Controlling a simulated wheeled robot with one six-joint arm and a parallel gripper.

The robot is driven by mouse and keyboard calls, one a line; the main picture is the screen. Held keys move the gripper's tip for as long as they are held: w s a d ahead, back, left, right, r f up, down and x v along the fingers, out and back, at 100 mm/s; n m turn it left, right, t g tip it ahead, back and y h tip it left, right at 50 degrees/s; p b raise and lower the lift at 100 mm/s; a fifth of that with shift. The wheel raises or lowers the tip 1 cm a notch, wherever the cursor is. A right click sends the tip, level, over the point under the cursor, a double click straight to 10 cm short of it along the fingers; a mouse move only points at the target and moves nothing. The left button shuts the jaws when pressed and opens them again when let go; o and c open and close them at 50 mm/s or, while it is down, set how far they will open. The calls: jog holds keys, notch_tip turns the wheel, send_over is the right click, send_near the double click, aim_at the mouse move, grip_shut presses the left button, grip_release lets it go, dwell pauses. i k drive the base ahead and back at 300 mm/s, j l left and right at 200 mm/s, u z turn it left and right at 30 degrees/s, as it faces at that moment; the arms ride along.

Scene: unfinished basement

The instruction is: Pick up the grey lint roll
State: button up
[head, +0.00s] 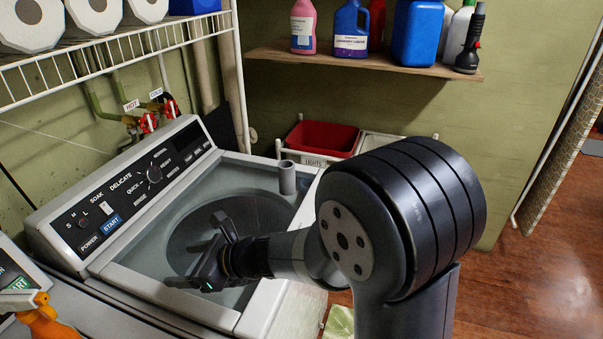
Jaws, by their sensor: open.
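The grey lint roll (287,178) is a small upright cylinder with a hollow top. It stands on the right back part of the washing machine's top (245,172), near the edge. My gripper (207,258) is over the washer's round lid area, to the left of and nearer than the lint roll, and clear of it. Its dark fingers are spread apart with nothing visible between them. My arm comes in from the right and hides part of the washer's front right side.
The washer's control panel (130,185) rises along the back left. A white wire shelf (110,45) with paper rolls hangs above. A wooden shelf (365,62) holds several bottles. A hamper with a red bin (322,138) stands behind the lint roll. An orange spray bottle (45,318) is at lower left.

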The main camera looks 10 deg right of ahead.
aim_at(286, 172)
jog(key=i+l+z, duration=0.25)
jog(key=z, duration=0.15)
jog(key=i+l+z, duration=0.1)
jog(key=i+z, duration=0.3)
